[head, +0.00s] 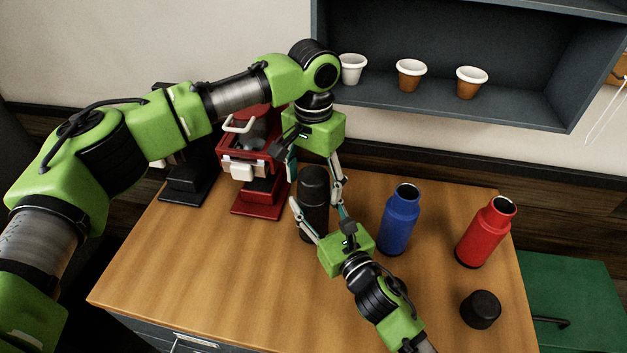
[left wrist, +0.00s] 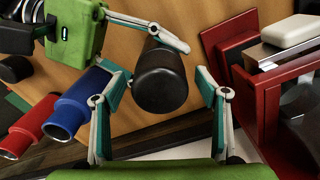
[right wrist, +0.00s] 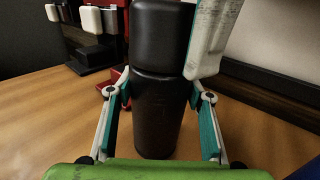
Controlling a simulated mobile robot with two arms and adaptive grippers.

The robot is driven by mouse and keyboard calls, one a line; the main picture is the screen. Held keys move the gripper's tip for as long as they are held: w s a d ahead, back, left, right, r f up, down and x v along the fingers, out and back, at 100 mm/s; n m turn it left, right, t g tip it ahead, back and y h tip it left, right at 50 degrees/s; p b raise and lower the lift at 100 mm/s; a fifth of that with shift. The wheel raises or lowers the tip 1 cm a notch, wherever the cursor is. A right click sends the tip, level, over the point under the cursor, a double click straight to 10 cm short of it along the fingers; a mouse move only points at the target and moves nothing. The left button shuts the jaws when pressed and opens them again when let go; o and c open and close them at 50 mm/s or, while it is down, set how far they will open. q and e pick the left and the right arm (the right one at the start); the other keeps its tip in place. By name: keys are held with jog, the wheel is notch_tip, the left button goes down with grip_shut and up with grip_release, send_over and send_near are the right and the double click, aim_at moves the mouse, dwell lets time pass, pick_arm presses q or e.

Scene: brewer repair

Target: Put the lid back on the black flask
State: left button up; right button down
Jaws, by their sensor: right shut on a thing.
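The black flask (head: 313,222) stands upright on the wooden table. Its black lid (head: 312,178) sits on its top; a seam shows between lid and body (right wrist: 155,110) in the right wrist view. My left gripper (left wrist: 160,80) is above the flask, open, with a finger on each side of the lid and gaps between them. One left finger (right wrist: 212,40) also shows beside the lid in the right wrist view. My right gripper (head: 318,208) is shut on the flask's body from the front, below the lid.
A blue flask (head: 399,222) and a red flask (head: 485,235), both without lids, stand to the right. Another black lid (head: 480,309) lies near the table's right edge. A red brewer (head: 256,170) and a black one (head: 187,175) stand left. Pots (head: 411,76) sit on the shelf.

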pick_arm(q)
notch_tip(320, 180, up, 12)
dwell(0.6)
pick_arm(e)
jog(key=c, duration=1)
grip_release()
jog(key=shift+o, duration=0.2)
jog(key=v, duration=1.2)
pick_arm(q)
jog(key=shift+f, duration=0.1)
pick_arm(e)
jog(key=shift+f, duration=0.1)
